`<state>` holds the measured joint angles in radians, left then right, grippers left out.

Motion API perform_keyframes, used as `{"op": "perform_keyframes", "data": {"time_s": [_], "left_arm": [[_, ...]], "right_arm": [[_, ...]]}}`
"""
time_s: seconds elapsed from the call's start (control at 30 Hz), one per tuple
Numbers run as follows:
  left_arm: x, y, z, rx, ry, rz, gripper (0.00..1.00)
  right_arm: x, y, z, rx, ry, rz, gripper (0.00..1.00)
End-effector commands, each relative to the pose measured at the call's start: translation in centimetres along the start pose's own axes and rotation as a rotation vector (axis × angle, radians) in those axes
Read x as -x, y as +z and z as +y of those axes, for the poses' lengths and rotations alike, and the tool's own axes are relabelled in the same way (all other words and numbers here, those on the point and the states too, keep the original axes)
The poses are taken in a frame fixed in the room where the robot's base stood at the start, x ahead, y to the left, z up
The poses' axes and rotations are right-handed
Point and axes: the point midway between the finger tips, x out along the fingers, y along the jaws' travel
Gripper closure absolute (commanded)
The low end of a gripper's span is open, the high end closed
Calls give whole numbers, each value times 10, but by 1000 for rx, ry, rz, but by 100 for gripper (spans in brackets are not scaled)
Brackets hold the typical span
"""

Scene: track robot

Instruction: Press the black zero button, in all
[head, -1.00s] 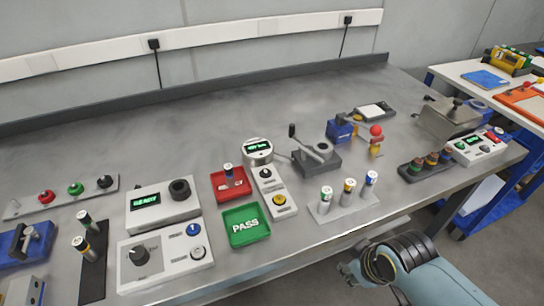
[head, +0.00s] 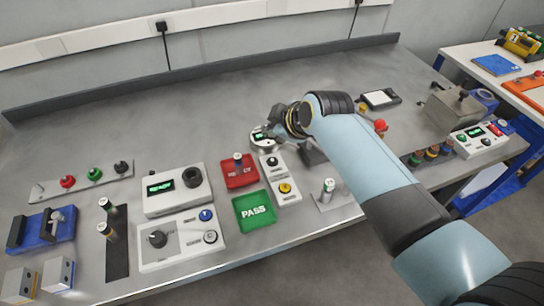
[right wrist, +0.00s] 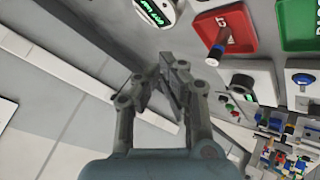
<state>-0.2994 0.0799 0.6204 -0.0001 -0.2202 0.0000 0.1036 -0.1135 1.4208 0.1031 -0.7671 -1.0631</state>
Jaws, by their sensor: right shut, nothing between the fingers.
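The black button (head: 272,161) sits on a narrow white panel (head: 289,198), above a yellow button (head: 285,188). A round gauge with a lit green display (head: 260,139) stands just behind the panel. My right gripper (head: 272,131) is beside the gauge, above the table and behind the black button. It is shut and empty; its tips partly hide the gauge. My left gripper is not in view.
A red tray (head: 232,181) holding an upright cell and a green PASS tray (head: 246,223) lie left of the panel. A READY box (head: 160,203) stands further left. My right forearm hides part of the table's right side. The table behind the gauge is clear.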

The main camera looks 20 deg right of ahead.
Motion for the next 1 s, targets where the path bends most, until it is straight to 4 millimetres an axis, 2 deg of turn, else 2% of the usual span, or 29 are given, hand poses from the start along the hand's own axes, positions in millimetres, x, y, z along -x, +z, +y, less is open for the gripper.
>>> {"op": "perform_keyframes", "data": {"time_s": [0.13,0.57,0.77,1.0], "left_arm": [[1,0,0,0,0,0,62],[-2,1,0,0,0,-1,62],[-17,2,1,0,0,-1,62],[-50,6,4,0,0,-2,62]], "right_arm": [[-6,-10,4,35,10,17,100],[-8,-9,3,37,10,17,100],[-18,-1,-4,36,10,17,100],[-40,15,-19,36,10,16,100]]}}
